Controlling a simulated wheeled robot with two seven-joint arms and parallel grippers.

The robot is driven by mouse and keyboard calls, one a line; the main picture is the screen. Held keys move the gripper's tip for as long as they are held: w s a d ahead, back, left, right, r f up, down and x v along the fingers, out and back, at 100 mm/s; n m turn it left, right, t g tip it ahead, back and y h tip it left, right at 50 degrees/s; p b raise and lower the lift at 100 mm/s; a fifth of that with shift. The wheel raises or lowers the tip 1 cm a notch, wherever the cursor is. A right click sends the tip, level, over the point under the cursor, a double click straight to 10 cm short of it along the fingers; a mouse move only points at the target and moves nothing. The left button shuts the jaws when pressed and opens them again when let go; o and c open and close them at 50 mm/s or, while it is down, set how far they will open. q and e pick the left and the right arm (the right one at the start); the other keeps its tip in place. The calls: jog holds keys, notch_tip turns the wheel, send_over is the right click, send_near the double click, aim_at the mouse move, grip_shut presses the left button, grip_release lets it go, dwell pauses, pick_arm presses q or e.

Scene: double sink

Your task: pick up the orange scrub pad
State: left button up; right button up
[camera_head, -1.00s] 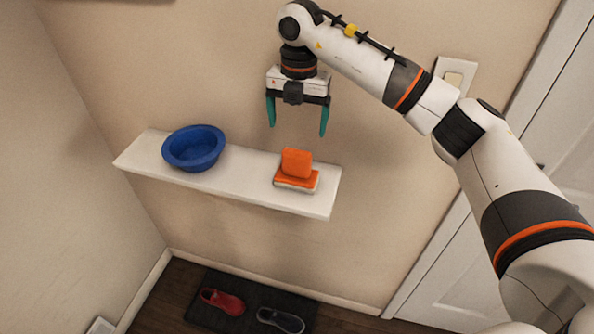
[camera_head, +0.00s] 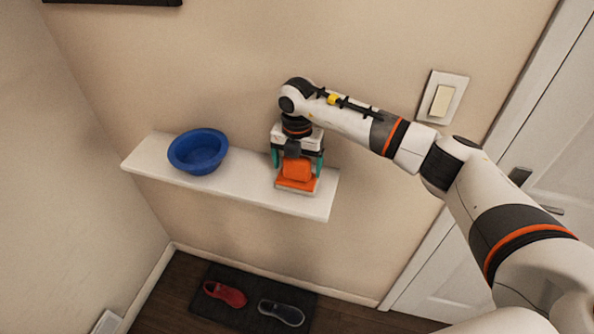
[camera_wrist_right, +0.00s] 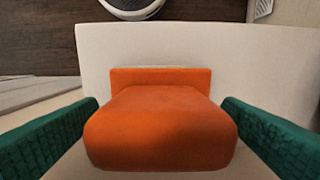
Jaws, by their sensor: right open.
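The orange scrub pad (camera_head: 296,169) rests on an orange-topped base with a pale lower edge (camera_head: 297,187) near the right end of the white shelf. My right gripper (camera_head: 297,166) points down over it, open, with one teal finger on each side of the pad. In the right wrist view the pad (camera_wrist_right: 160,130) fills the lower middle between the two green fingers, with a visible gap on each side. The orange base (camera_wrist_right: 160,77) shows just behind it. My left gripper is not in view.
The white shelf (camera_head: 240,184) is narrow and fixed to the beige wall. A blue bowl (camera_head: 198,152) stands on its left part, with bare shelf between. Below, a red shoe (camera_head: 225,294) and a dark shoe (camera_head: 281,313) lie on a dark mat. A light switch (camera_head: 442,98) is on the wall.

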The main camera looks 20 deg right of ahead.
jog(key=c, duration=1.1)
jog(key=shift+r, duration=0.15)
jog(key=shift+r+b, duration=0.3)
jog(key=shift+r, duration=0.05)
notch_tip(320, 180, up, 8)
jog(key=b, duration=0.3)
jog(key=shift+r, duration=0.55)
jog(key=shift+o, duration=1.1)
jog(key=shift+c, duration=0.4)
